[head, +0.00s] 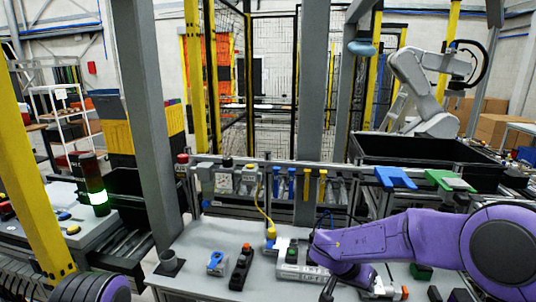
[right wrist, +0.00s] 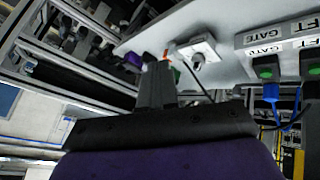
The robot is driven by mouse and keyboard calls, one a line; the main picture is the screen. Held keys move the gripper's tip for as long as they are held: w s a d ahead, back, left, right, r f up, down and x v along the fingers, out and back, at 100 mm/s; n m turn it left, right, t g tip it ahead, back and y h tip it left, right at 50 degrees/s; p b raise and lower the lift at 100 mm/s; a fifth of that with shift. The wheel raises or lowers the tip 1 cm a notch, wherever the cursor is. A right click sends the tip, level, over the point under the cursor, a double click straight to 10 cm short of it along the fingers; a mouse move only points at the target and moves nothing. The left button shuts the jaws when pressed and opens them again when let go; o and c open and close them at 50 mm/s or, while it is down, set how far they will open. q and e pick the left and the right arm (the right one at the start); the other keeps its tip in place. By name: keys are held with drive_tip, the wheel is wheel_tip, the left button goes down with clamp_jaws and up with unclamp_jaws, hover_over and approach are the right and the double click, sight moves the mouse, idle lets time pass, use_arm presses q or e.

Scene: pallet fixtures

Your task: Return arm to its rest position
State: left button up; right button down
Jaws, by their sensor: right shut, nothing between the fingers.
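My right arm (head: 370,240) is purple and reaches in from the right over the grey worktable (head: 205,240), bent at the elbow. Its forearm drops toward the front edge, and the gripper itself cannot be made out in the head view. In the right wrist view my right gripper (right wrist: 157,85) shows as grey fingers, shut and empty. They appear close to a white box with a grey knob (right wrist: 198,52), and I cannot tell whether they touch it. My left gripper is in neither view.
A yellow cable plug (head: 270,231) stands behind. A grey post (head: 145,110) rises at left. Blue (head: 395,178) and green (head: 450,180) holders line the back rail.

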drive_tip(key=s+d+f+t+b, duration=0.2)
drive_tip(key=s+f, duration=0.1)
drive_tip(key=f, duration=0.5)
drive_tip(key=s+d+f+m+t+b, duration=0.1)
drive_tip(key=s+f+t+b, duration=0.15)
drive_tip(key=f, duration=0.55)
drive_tip(key=s+d+f+t+b, duration=0.2)
drive_tip(key=s+f+b, duration=0.15)
drive_tip(key=f, duration=0.45)
use_arm(q)
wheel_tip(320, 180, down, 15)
drive_tip(key=b, duration=0.6)
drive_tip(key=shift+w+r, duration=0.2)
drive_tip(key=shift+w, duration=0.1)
use_arm(e)
drive_tip(key=s+f+n+g+y, duration=0.1)
drive_tip(key=s+f+g+y, duration=0.1)
drive_tip(key=s+f, duration=0.6)
drive_tip(key=s+f+n+g+y, duration=0.1)
drive_tip(key=s+f, duration=0.7)
drive_tip(key=s, duration=0.8)
drive_tip(key=shift+d+n+g+y, duration=0.3)
drive_tip(key=shift+g+y, duration=0.1)
drive_tip(key=shift+g, duration=0.45)
